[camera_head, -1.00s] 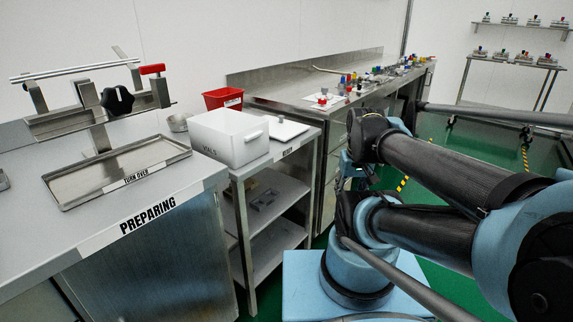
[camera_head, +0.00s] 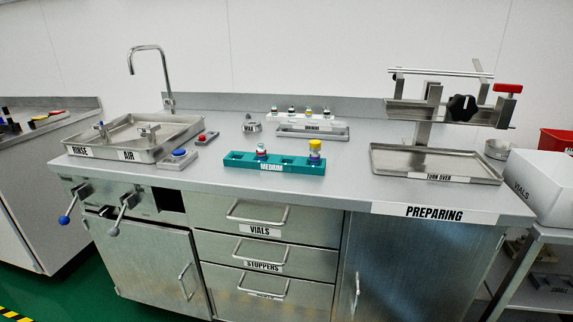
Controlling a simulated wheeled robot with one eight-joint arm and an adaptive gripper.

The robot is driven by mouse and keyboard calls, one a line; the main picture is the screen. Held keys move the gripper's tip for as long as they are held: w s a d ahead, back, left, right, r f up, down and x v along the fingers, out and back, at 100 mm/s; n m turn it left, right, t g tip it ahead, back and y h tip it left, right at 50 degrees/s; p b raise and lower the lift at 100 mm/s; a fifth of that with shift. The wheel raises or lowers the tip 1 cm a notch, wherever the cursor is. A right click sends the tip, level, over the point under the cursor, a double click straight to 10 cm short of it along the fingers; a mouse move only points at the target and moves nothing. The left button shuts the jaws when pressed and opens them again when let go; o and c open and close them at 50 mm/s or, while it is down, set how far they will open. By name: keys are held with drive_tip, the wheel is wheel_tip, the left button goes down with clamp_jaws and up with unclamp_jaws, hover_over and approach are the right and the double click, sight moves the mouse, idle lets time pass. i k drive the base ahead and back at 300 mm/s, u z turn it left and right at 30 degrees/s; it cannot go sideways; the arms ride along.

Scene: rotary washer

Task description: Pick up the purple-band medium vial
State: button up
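A teal rack labelled MEDIUM (camera_head: 235,161) sits on the steel counter. Two vials stand upright in it. The left vial (camera_head: 262,150) is small and clear-topped with dark and reddish parts. The right vial (camera_head: 316,151) is larger, with a yellow cap and a dark band below it. The bands are too small for me to tell which vial is purple-banded. My gripper is not in view.
A steel sink (camera_head: 185,135) with a tap is at the left. A blue button box (camera_head: 179,157) is left of the rack. A TURN OVER tray (camera_head: 388,166) and clamp stand (camera_head: 424,115) are at the right. A row of small vials (camera_head: 300,115) stands behind. The counter front is clear.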

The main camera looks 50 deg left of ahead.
sight(314, 158)
drive_tip(key=u, duration=1.95)
drive_tip(key=k, duration=0.5)
drive_tip(key=u, duration=0.45)
drive_tip(key=i, duration=0.5)
drive_tip(key=z, duration=0.05)
